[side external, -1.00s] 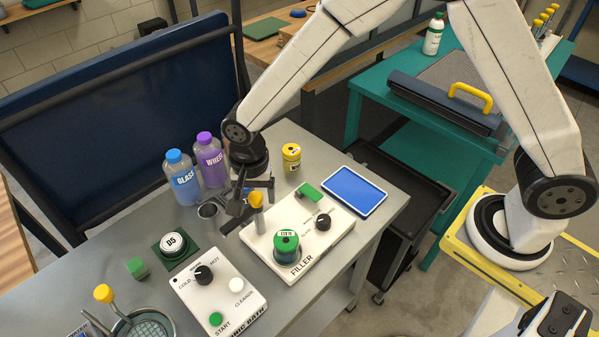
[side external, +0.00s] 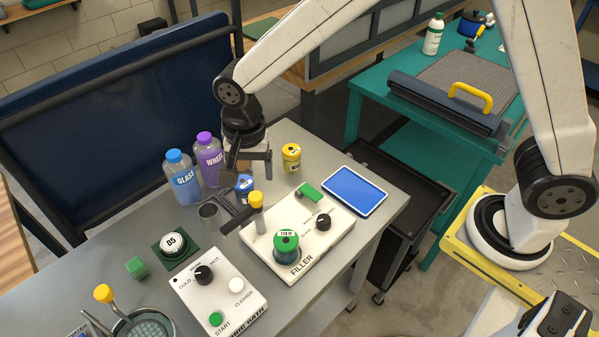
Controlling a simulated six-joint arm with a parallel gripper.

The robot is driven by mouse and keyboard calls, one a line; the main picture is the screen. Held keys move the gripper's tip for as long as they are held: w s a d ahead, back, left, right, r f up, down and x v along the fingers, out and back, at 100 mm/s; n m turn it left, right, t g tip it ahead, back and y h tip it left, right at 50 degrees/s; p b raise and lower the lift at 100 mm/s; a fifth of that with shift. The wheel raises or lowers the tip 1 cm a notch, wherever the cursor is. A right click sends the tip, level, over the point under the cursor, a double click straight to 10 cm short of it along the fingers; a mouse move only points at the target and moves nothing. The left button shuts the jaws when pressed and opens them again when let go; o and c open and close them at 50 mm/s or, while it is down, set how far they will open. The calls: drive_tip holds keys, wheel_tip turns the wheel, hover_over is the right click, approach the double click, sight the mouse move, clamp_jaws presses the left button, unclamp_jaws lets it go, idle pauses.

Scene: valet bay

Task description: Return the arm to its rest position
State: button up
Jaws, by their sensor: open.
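My arm reaches from the right over the grey bench (side external: 330,285). My gripper (side external: 249,170) points down above the bench with its fingers apart and nothing seen between them. A small blue container (side external: 244,188) stands on the bench just below the fingers, by the yellow-topped lever of the filler. Whether a fingertip touches it cannot be told.
The purple bottle (side external: 209,158) and blue bottle (side external: 182,178) stand close left of my gripper. A yellow can (side external: 291,157) is to its right. The filler (side external: 318,240), with a green-topped container (side external: 286,246), is in front. Space above is clear.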

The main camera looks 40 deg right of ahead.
drive_tip(key=shift+r, duration=0.45)
drive_tip(key=shift+d, duration=0.6)
drive_tip(key=s+d+n+t, duration=0.1)
drive_tip(key=s+d+n, duration=0.3)
drive_tip(key=d, duration=0.5)
drive_tip(key=s+d+n+t, duration=0.1)
drive_tip(key=s+d+n, duration=0.4)
drive_tip(key=d, duration=0.5)
drive_tip(key=shift+s+d+f+t, duration=0.15)
drive_tip(key=shift+s+f+t, duration=0.2)
drive_tip(key=shift+s, duration=0.85)
